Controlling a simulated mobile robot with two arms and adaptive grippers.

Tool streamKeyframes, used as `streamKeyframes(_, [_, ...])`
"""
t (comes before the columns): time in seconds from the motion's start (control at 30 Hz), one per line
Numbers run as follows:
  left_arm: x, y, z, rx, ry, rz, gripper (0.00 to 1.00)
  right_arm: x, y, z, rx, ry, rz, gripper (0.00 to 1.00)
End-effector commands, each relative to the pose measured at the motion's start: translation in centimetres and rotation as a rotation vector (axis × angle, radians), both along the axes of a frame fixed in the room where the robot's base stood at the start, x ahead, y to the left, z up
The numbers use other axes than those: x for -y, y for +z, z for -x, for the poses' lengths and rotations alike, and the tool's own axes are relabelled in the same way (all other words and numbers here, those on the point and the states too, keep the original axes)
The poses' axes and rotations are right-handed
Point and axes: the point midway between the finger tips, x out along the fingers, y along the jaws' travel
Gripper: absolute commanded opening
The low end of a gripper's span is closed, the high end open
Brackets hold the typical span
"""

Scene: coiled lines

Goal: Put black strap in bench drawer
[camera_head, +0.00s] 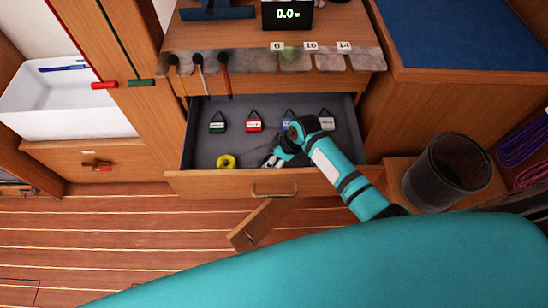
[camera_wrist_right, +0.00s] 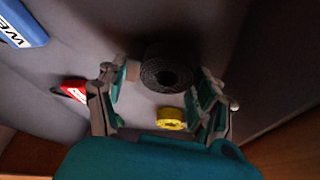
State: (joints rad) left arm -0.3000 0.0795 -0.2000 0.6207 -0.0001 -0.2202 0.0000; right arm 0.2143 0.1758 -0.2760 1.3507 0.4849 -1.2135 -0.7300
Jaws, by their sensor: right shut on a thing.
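The bench drawer (camera_head: 345,135) is pulled open, with a grey inside. My right gripper (camera_head: 270,160) reaches into the drawer area from the right, near its front middle. In the right wrist view, my right gripper (camera_wrist_right: 166,80) is shut on the black strap (camera_wrist_right: 165,72), a dark round coil between its fingers. In the head view I cannot make out the strap; the gripper and arm hide it. Whether the coil touches the drawer floor I cannot tell. My left gripper is not in view.
A yellow roll (camera_head: 226,161) lies in the drawer left of my gripper. Green (camera_head: 217,127), red (camera_head: 254,125), blue (camera_head: 287,127) and white (camera_head: 326,123) tagged items lie farther back. A dark bin (camera_head: 447,172) stands at the right. A small door (camera_head: 262,222) hangs open below.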

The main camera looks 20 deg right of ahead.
Motion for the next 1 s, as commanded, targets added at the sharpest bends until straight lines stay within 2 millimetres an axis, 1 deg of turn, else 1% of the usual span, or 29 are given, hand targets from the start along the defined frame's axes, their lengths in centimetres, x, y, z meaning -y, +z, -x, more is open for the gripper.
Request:
streamKeyframes(0.1, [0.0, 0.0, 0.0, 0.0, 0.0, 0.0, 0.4, 0.0, 0.1, 0.0, 0.001, 0.0, 0.001, 0.34])
streamKeyframes(0.27, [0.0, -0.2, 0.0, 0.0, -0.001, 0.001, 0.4, 0.0, -0.4, 0.0, 0.0, 0.0, 0.0, 0.34])
streamKeyframes(0.3, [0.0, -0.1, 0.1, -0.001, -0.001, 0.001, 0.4, 0.0, -0.3, 0.0, 0.0, 0.0, 0.0, 0.72])
streamKeyframes(0.33, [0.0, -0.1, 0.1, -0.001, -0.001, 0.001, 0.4, 0.0, -0.3, 0.0, 0.0, 0.0, 0.0, 0.76])
streamKeyframes(0.37, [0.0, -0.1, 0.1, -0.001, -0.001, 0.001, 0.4, 0.0, -0.3, 0.0, 0.0, -0.001, 0.0, 0.78])
streamKeyframes(0.6, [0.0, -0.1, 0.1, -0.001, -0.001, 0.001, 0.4, 0.0, -0.2, 0.0, 0.0, -0.001, 0.0, 0.78])
streamKeyframes(0.73, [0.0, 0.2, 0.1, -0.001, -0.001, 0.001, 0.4, 0.2, 0.6, 0.1, 0.0, -0.001, 0.0, 0.78])
streamKeyframes(0.87, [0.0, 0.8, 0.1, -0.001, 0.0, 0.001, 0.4, 0.9, 2.6, 0.5, 0.002, 0.0, 0.003, 0.78])
streamKeyframes(1.0, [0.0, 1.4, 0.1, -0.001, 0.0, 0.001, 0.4, 1.8, 5.6, 1.3, 0.003, 0.001, 0.002, 0.78])
